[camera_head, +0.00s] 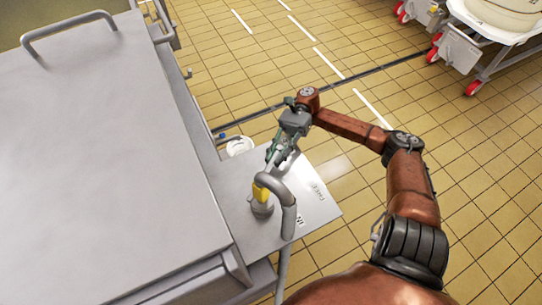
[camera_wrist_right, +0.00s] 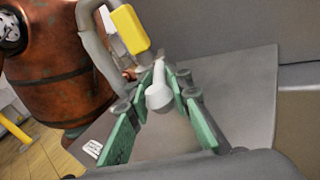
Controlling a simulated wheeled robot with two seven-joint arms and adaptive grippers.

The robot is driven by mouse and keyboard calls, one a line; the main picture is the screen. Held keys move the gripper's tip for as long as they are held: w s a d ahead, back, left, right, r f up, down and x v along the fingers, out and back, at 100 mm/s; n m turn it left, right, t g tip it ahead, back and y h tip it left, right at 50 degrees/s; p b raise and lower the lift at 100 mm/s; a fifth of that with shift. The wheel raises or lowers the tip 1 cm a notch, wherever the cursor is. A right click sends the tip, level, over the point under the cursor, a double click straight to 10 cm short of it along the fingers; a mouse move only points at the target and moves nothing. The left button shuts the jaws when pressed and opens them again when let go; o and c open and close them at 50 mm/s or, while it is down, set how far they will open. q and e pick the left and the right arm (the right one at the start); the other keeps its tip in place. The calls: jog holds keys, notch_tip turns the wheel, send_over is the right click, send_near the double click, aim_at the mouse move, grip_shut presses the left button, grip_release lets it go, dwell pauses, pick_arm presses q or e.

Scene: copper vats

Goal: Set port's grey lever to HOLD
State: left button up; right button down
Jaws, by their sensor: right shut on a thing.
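A grey lever (camera_head: 271,169) runs from a round valve base (camera_head: 262,206) with a yellow collar, on a metal plate (camera_head: 316,205) beside the large grey box. In the right wrist view the lever (camera_wrist_right: 158,96) shows a pale rounded end between the green finger pads. My right gripper (camera_head: 279,153) is shut on the lever near its outer end. The plate bears printed labels; one reads IN and another is too small to read surely. I cannot make out a HOLD mark. My left gripper is not in view.
A curved grey pipe (camera_head: 289,197) rises close beside the valve and drops over the plate's front edge. The big grey box (camera_head: 105,165) fills the left. Tiled floor is open to the right; wheeled carts stand far right.

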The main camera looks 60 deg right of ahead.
jog(key=shift+w, duration=0.1)
jog(key=c, duration=2)
grip_release()
jog(key=shift+o, duration=0.2)
jog(key=shift+w+d, duration=0.15)
jog(key=shift+d, duration=1.75)
jog(key=shift+w+d, duration=0.15)
jog(key=shift+d, duration=1.75)
